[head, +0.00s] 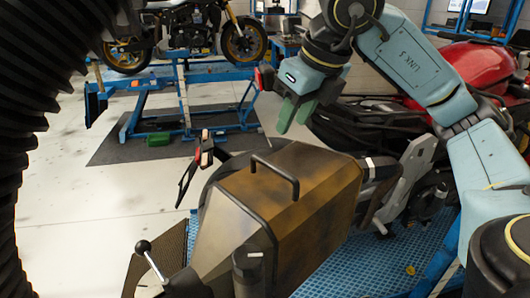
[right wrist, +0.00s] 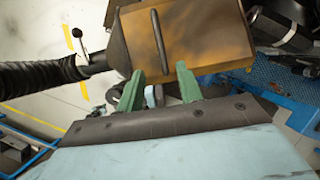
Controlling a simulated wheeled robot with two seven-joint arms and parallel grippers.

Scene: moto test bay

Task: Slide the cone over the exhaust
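The cone (head: 315,205) is a large brown-gold hood with a tapered end and a black bar handle (head: 277,172) on top. In the right wrist view the cone (right wrist: 205,35) and its handle (right wrist: 160,32) lie just ahead of my fingertips. My right gripper (head: 296,114) has green fingers, apart and empty, above and behind the handle; in the right wrist view (right wrist: 160,72) the handle lines up with the gap. I cannot make out the exhaust for certain; a dark part with a pale band (head: 370,165) shows beside the cone's right side. My left gripper is not in view.
A thick black corrugated hose (head: 28,120) fills the left edge. A lever with a ball knob (head: 143,247) stands by the cone's narrow end. The red motorcycle (head: 465,75) stands on a blue perforated platform (head: 330,272) at right. Another motorcycle on a blue lift is behind.

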